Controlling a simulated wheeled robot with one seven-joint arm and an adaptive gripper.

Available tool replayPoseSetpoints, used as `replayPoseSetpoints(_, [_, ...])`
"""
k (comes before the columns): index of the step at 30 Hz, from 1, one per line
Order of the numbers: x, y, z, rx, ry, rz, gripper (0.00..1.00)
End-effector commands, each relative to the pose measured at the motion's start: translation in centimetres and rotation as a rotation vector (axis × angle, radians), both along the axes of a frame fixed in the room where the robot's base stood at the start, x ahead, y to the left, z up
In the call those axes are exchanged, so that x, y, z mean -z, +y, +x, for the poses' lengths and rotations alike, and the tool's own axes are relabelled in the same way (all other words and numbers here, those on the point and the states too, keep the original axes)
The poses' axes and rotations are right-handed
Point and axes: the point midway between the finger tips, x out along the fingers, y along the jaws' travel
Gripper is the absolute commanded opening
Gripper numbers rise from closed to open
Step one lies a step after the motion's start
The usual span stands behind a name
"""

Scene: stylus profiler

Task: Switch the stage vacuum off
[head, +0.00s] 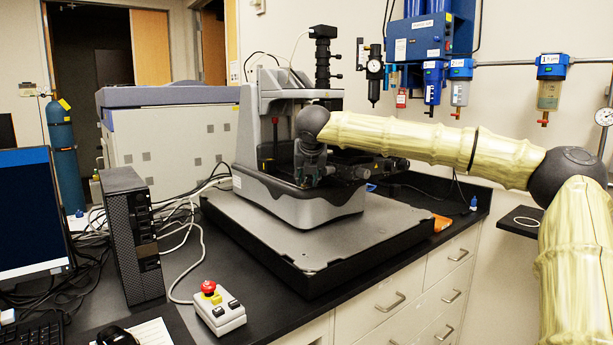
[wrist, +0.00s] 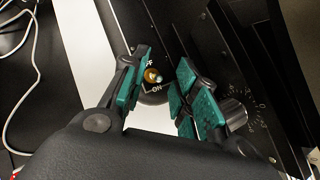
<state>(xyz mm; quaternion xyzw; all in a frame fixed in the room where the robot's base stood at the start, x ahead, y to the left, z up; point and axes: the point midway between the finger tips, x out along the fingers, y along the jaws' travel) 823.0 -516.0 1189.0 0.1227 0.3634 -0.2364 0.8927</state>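The stage vacuum switch (wrist: 152,75) is a small toggle with a brass-coloured base on a dark panel in the wrist view. Lettering ending in "F" shows above it and "ON" below it. Its pale tip seems to lean a little toward the lower right; I cannot tell its setting for sure. My gripper (wrist: 158,84) is open, with green-padded fingers on either side of the switch, and holds nothing. In the head view my gripper (head: 312,172) is at the front of the stylus profiler (head: 270,190), where the switch is hidden.
A round knob with a scale (wrist: 232,112) sits close to the right finger. The profiler stands on a grey platform (head: 345,240) on the black bench. A red-buttoned control box (head: 218,308) and a black computer tower (head: 133,235) stand to the left.

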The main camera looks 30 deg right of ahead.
Motion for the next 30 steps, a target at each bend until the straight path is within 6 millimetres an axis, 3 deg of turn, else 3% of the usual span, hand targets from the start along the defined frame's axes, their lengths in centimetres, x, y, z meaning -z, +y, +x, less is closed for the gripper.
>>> replayPoseSetpoints(8, [0.04, 0.01, 0.06, -0.001, 0.000, 0.001, 0.28])
replayPoseSetpoints(12, [0.03, 0.03, 0.06, -0.001, 0.000, 0.001, 0.03])
replayPoseSetpoints(13, [0.03, 0.02, 0.05, 0.000, 0.000, 0.000, 0.00])
replayPoseSetpoints(30, [-0.63, -0.22, 0.17, 0.004, 0.059, -0.005, 0.00])
